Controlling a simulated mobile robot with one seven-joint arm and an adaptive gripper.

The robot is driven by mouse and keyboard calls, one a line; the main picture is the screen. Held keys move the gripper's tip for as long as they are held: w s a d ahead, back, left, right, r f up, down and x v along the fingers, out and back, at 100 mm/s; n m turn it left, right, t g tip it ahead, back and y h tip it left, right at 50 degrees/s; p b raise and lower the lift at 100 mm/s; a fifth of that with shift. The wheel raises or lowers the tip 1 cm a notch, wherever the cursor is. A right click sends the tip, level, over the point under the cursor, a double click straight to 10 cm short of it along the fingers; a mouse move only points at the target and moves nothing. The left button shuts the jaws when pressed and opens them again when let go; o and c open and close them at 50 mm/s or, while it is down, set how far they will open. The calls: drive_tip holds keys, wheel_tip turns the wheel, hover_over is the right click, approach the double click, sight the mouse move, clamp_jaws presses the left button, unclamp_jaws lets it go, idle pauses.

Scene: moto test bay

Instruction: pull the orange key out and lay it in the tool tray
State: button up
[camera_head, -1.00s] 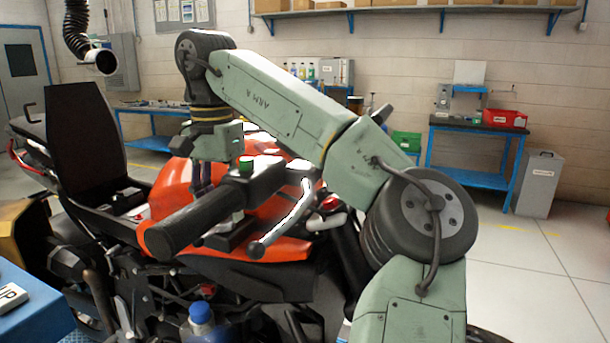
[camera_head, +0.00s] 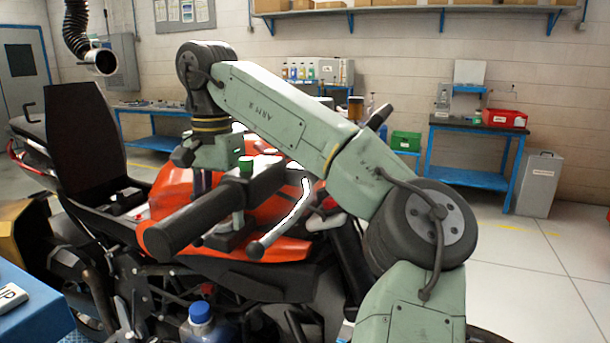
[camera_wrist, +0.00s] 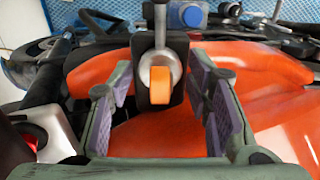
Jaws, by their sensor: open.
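The orange key (camera_wrist: 160,85) shows in the wrist view as a small orange block in a grey round lock on a dark bracket. My gripper (camera_wrist: 162,92) is open, with purple-padded fingers on either side of the key. Gaps show on both sides, so the pads look apart from it. In the head view my gripper (camera_head: 203,182) points down over the orange motorcycle (camera_head: 172,190), behind the handlebar, and the key is hidden there. I cannot make out a tool tray for certain in either view.
The black handlebar grip (camera_head: 190,222) and silver lever (camera_head: 284,228) stand close in front of my gripper. A blue surface (camera_head: 30,312) with a white label is at lower left. A blue-capped bottle (camera_head: 201,312) stands low in front. Open floor lies at right.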

drive_tip(key=shift+c, duration=0.5)
clamp_jaws()
drive_tip(key=o, duration=0.6)
unclamp_jaws()
